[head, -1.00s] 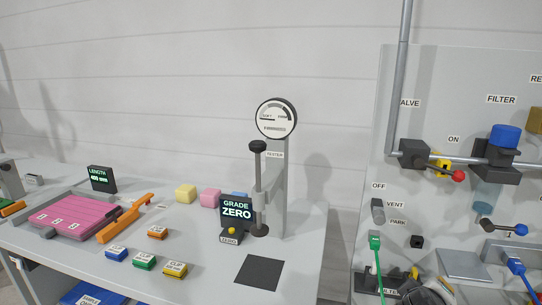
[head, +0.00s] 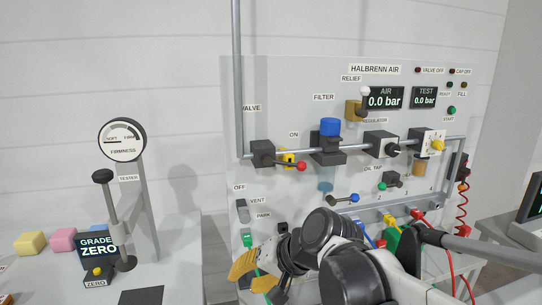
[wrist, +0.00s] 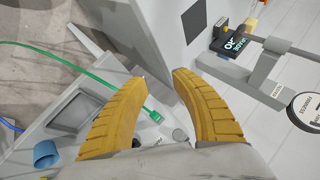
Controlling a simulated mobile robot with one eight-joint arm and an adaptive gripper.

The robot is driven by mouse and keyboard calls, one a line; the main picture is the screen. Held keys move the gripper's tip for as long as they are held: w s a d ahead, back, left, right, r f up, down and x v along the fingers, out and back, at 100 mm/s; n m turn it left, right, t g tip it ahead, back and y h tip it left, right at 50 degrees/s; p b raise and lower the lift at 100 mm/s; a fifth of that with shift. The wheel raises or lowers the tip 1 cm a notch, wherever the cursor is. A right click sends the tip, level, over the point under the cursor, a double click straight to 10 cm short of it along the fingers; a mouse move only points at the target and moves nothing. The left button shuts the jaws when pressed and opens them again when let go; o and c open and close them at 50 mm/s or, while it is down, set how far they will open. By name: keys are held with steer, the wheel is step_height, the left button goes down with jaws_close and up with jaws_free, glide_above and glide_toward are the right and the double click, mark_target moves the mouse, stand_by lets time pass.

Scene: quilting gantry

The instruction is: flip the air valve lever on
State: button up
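The air valve is a dark block (head: 262,153) on the grey pipe at the left of the upright panel in the head view. Its lever has a yellow part (head: 287,157) and a red ball end (head: 301,166) pointing right and slightly down, just below the ON label (head: 294,134). The OFF label (head: 239,187) is lower left. My gripper (head: 248,272) has yellow fingers and is below and left of the lever, well apart from it. In the wrist view my gripper (wrist: 160,78) is open with nothing between the fingers; the lever is not seen there.
A green hose plug (head: 247,240) hangs close by my fingers, and its green line also crosses the wrist view (wrist: 62,58). The firmness tester (head: 123,140) stands on the bench at left. A blue filter (head: 330,127) is right of the valve.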

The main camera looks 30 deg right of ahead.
steer(key=w+d+r+m+t+y+p, duration=0.25)
steer(key=w+d+r+m, duration=0.25)
steer(key=w+d+r, duration=0.25)
steer(key=m+t+p, duration=0.1)
steer(key=m+t, duration=0.4)
steer(key=t, duration=0.2)
glide_toward(282, 163)
steer(key=shift+g, duration=0.25)
steer(key=b+x, duration=0.2)
steer(key=x, duration=0.8)
steer(key=shift+w+r, duration=0.15)
steer(key=shift+w, duration=0.2)
jaws_close()
